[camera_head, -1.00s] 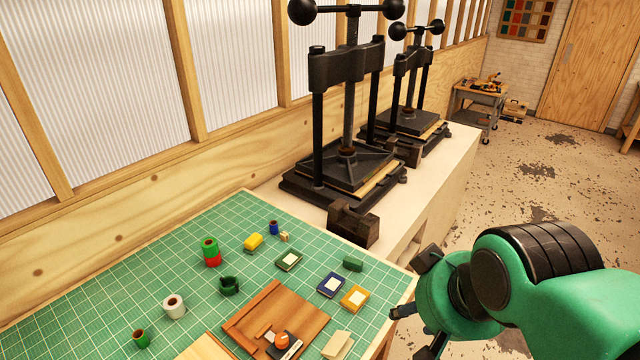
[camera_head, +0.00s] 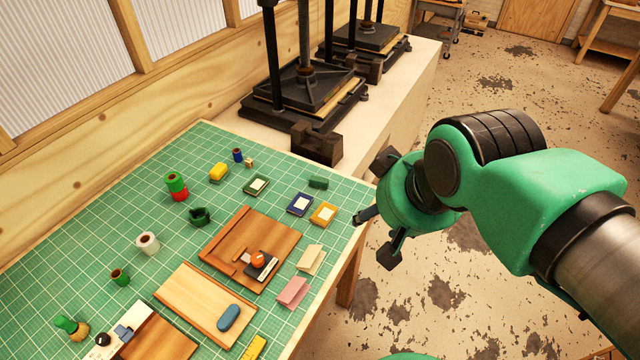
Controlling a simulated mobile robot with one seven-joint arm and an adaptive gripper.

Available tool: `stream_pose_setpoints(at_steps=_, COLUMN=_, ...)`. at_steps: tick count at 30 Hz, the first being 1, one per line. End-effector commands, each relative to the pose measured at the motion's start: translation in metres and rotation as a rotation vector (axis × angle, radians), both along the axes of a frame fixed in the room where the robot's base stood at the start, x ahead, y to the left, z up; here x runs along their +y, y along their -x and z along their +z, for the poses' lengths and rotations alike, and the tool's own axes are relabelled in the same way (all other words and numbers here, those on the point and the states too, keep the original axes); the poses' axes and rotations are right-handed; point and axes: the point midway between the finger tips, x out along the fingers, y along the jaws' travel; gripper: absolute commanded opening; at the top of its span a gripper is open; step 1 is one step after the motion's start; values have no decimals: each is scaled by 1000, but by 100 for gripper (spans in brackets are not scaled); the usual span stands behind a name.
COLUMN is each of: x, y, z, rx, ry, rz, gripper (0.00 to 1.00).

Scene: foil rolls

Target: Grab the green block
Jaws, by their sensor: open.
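A small dark green block (camera_head: 318,182) lies on the green cutting mat (camera_head: 110,210) near its right edge, just behind a blue-framed card and a yellow-orange one. My gripper (camera_head: 373,240) is beside the table's right edge, to the right of and nearer than the block. Its dark fingers are spread apart with nothing between them. The block is fully visible and apart from the gripper.
A heavy black press (camera_head: 305,90) and a dark metal block (camera_head: 317,145) stand behind the green block. Open floor lies right of the table.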

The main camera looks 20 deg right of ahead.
Motion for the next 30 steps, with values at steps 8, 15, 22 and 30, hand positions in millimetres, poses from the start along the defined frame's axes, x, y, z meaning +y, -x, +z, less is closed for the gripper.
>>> stream_pose_setpoints(at_steps=8, x=0, y=-1, z=0, rx=1, ry=-2, rz=-4, gripper=51)
stream_pose_setpoints(at_steps=15, x=0, y=-17, z=6, rx=21, ry=-38, rz=-74, gripper=51)
stream_pose_setpoints(at_steps=22, x=0, y=-59, z=16, rx=69, ry=-124, rz=-253, gripper=51)
stream_pose_setpoints(at_steps=30, x=0, y=-123, z=19, rx=135, ry=-238, rz=-532, gripper=51)
